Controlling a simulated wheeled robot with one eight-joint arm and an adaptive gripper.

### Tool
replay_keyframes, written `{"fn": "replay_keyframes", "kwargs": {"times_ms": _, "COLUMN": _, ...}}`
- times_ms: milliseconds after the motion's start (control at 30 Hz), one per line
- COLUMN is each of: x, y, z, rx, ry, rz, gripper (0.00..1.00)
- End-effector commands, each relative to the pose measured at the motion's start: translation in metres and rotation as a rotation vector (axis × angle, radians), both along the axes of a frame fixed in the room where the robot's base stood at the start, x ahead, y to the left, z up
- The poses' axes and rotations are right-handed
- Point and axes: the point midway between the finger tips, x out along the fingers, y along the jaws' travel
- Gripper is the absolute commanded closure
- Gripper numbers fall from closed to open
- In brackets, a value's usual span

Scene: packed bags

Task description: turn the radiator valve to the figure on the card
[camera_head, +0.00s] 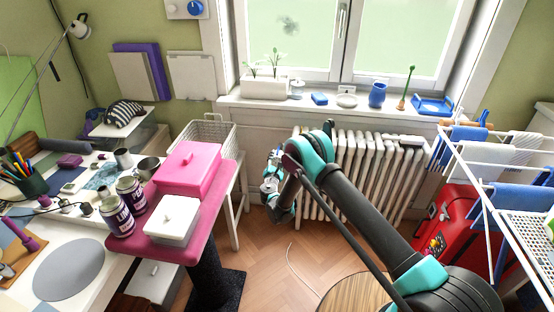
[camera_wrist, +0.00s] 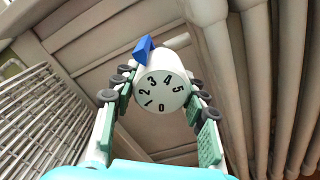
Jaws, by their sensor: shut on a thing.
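The radiator valve (camera_wrist: 161,92) is a white round knob with the figures 0 to 5 on its end face. A blue pointer (camera_wrist: 144,48) stands behind the knob's upper edge, on the side of 3 and 4; the exact figure is hard to tell. My gripper (camera_wrist: 160,100) is shut on the knob, one finger on each side. In the head view my gripper (camera_head: 273,178) is low at the left end of the white radiator (camera_head: 370,165), and the valve is hidden there. I cannot make out a card with a figure.
Pipes and ribs (camera_wrist: 215,60) rise close to the right finger, and a wire rack (camera_wrist: 40,125) is at left. A pink table (camera_head: 203,243) stands left of my arm. A drying rack (camera_head: 490,205) and red suitcase (camera_head: 445,232) stand at right.

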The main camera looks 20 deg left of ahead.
Motion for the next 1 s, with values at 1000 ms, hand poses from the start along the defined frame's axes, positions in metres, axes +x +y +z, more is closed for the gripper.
{"fn": "replay_keyframes", "kwargs": {"times_ms": 1000, "x": -0.0011, "y": -0.0032, "z": -0.0025, "rx": -0.720, "ry": -0.172, "rz": 0.002, "gripper": 0.86}}
